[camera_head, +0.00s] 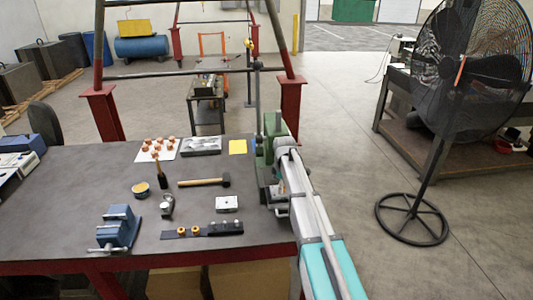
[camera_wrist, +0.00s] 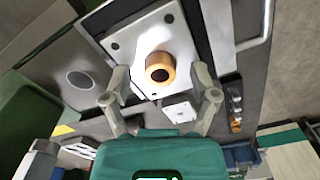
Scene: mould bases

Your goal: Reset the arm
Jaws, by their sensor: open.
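My gripper (camera_wrist: 161,84) shows in the wrist view with its two fingers spread apart and nothing between them held. Beyond the fingers is a white plate (camera_wrist: 122,42) with a copper-coloured round bush (camera_wrist: 160,68) standing on it, its dark hole facing the camera. I cannot tell whether the fingers touch the bush. In the head view my arm reaches along the right end of the bench to a green machine (camera_head: 272,128). My gripper is hidden there.
The dark bench (camera_head: 110,185) holds a blue vise (camera_head: 118,228), a hammer (camera_head: 204,182), a white block (camera_head: 227,203), a black rack (camera_head: 202,230) and several copper parts on a white sheet (camera_head: 142,157). A large fan (camera_head: 470,70) stands at right. Floor between is clear.

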